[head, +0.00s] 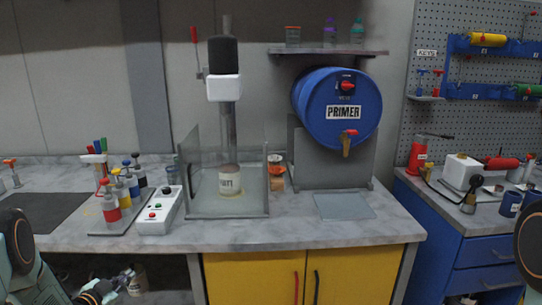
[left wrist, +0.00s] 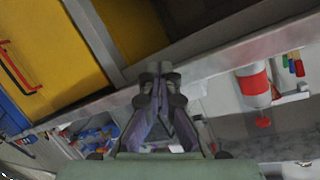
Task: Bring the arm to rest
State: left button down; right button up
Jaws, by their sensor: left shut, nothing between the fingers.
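My left arm comes in at the lower left of the head view. My left gripper (head: 126,275) is low in front of the open space under the workbench (head: 270,232), below the bench top's front edge. In the left wrist view the two fingers of my left gripper (left wrist: 157,72) meet at their tips, shut with nothing between them. Part of my right arm shows at the right edge of the head view; its gripper is out of view.
Yellow cabinet doors (head: 350,275) stand right of the open space. A red-and-white container (left wrist: 254,82) shows near the fingers in the left wrist view. On the bench are a control box (head: 158,212), a clear-walled mixer stand (head: 197,190) and a blue primer drum (head: 312,100).

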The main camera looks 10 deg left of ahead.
pick_arm(q)
jog(key=s+d+f+n+g+b, duration=0.2)
jog(key=s+d+f+n+g, duration=0.15)
jog(key=s+d+f, duration=0.55)
jog(key=s+d+f+n+g+b, duration=0.15)
jog(key=s+d+f+g, duration=0.35)
jog(key=d, duration=0.6)
jog(key=s+d+g+b, duration=0.2)
jog(key=s+d, duration=0.2)
jog(key=s, duration=0.3)
jog(key=s+d+f+g+b, duration=0.1)
jog(key=s+d, duration=0.3)
jog(key=s, duration=0.4)
jog(key=s+d+f+g+h+b, duration=0.1)
jog(key=s+d+g+b, duration=0.2)
jog(key=s+d, duration=0.2)
jog(key=s, duration=0.3)
jog(key=shift+s+f, duration=0.1)
